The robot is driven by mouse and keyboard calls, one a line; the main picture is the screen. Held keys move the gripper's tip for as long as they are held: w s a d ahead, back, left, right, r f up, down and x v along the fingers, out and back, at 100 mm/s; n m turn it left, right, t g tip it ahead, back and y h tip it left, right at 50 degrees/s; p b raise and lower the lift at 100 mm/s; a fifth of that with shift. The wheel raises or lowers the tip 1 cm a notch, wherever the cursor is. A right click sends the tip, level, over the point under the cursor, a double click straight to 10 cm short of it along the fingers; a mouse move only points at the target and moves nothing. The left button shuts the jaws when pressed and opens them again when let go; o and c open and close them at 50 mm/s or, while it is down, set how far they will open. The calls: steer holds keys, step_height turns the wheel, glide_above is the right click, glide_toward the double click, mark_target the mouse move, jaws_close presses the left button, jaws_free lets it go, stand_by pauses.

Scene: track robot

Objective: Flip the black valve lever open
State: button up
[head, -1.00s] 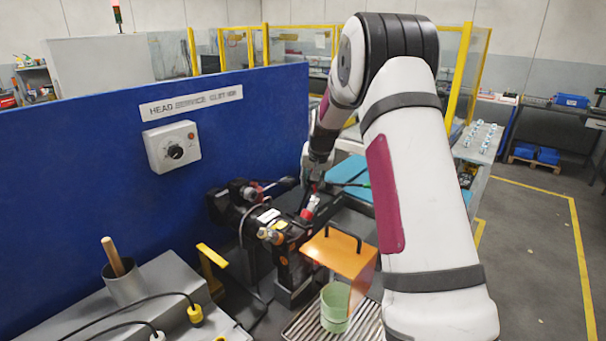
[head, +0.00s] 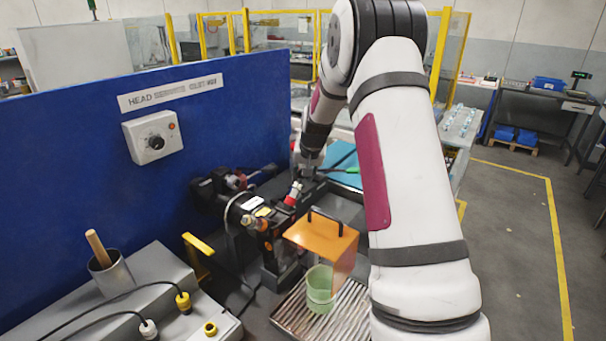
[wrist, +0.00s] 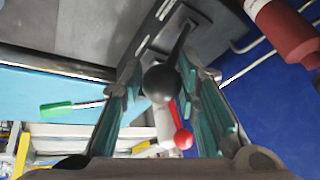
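The black valve lever, a rod with a black ball knob (wrist: 161,83), stands in the middle of the wrist view. My gripper (wrist: 166,90) is open, with one teal-padded finger on each side of the knob. A gap seems to show between the knob and each finger. In the head view my gripper (head: 308,172) is low behind the machine block, and the black lever cannot be made out there. A red ball-ended lever (wrist: 183,138) shows just below the black knob in the wrist view.
A green-handled tool (wrist: 57,107) lies left of my fingers; a dark red cylinder (wrist: 288,35) is at upper right. The blue panel (head: 70,150) stands left of the machine. An orange guard (head: 322,240) and green cup (head: 320,290) are in front.

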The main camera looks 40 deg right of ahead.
steer(key=shift+o, duration=1.4)
steer(key=shift+s+d+f, duration=0.15)
steer(key=shift+s+f, duration=0.05)
steer(key=shift+f, duration=0.05)
steer(key=shift+w+r, duration=0.1)
steer(key=shift+r, duration=0.15)
steer(key=v, duration=1.1)
steer(key=shift+s+r, duration=0.2)
steer(key=shift+r, duration=0.1)
